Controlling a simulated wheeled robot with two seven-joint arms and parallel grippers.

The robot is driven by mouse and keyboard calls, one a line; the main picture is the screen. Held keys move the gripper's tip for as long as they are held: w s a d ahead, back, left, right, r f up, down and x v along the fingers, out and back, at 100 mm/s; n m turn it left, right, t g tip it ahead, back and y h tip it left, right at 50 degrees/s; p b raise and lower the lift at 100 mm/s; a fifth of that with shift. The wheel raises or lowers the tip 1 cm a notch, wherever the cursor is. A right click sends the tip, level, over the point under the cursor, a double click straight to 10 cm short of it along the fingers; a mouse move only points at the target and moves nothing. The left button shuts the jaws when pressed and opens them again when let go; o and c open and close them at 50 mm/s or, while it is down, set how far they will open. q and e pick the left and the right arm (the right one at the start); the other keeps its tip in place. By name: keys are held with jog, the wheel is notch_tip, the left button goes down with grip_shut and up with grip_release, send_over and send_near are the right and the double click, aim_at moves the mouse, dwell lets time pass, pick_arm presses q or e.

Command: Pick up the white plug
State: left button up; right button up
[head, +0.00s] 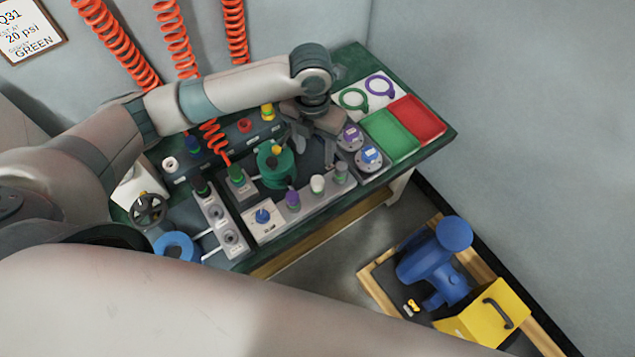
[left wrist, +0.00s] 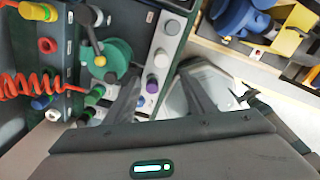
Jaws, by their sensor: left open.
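The white plug (head: 317,184) stands upright in the light grey strip along the front of the green bench. A purple plug (head: 292,200) is on its left and a grey-green plug (head: 341,173) on its right. My left gripper (head: 316,148) is open and empty, pointing down above and just behind this row. The purple plug (left wrist: 152,86) is nearer the fingers. My right gripper is out of view.
A green round fixture (head: 275,165) stands left of the gripper. Two round gauges (head: 369,158) are to its right, near the green tray (head: 388,136) and red tray (head: 418,118). A red coiled hose (head: 215,140) hangs behind. A blue pump (head: 437,262) is on the floor.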

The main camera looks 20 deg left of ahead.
pick_arm(q)
jog(key=p, duration=0.2)
send_near(317, 180)
notch_tip(317, 180, down, 5)
jog(key=shift+f, duration=0.1)
jog(key=shift+f, duration=0.45)
notch_tip(317, 180, down, 3)
jog(key=shift+d+p, duration=0.1)
jog(key=shift+p, duration=0.75)
jog(key=shift+f, duration=0.65)
jog(key=c, duration=1.2)
